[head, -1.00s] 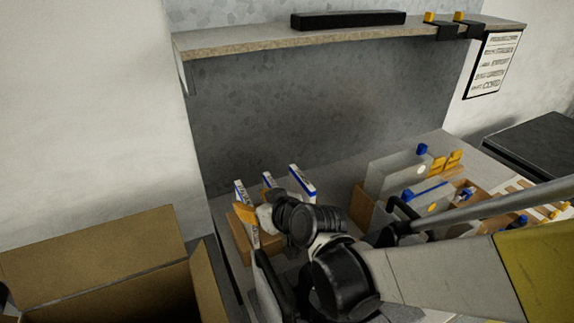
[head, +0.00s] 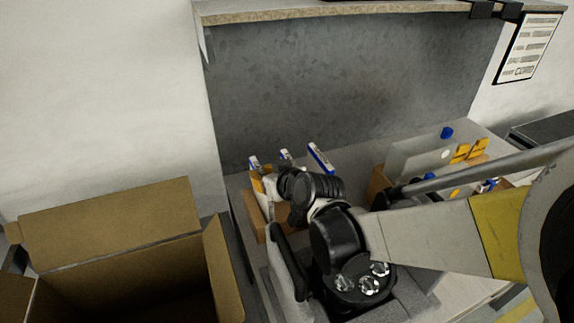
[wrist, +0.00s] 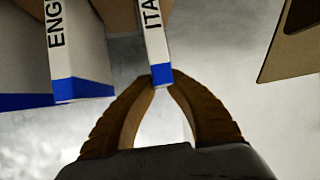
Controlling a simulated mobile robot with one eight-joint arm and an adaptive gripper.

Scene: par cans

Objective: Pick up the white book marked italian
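The white book marked italian (wrist: 157,40) has a blue band at its lower end and shows only the letters "ITA" in the wrist view. My gripper (wrist: 161,84) has its two brown fingers curved in against both sides of that blue end, shut on it. In the head view the gripper's orange fingers (head: 257,186) are at the leftmost white book (head: 253,163), partly hidden by my arm. A wider white book marked "ENG" (wrist: 76,50) stands to the left in the wrist view, apart from the fingers.
Another white and blue book (head: 320,157) leans at the right of the group. A wooden holder (head: 251,215) is under the books. An open cardboard box (head: 110,235) is at the left. A shelf (head: 330,14) overhangs the back. Grey dividers (head: 425,155) stand at the right.

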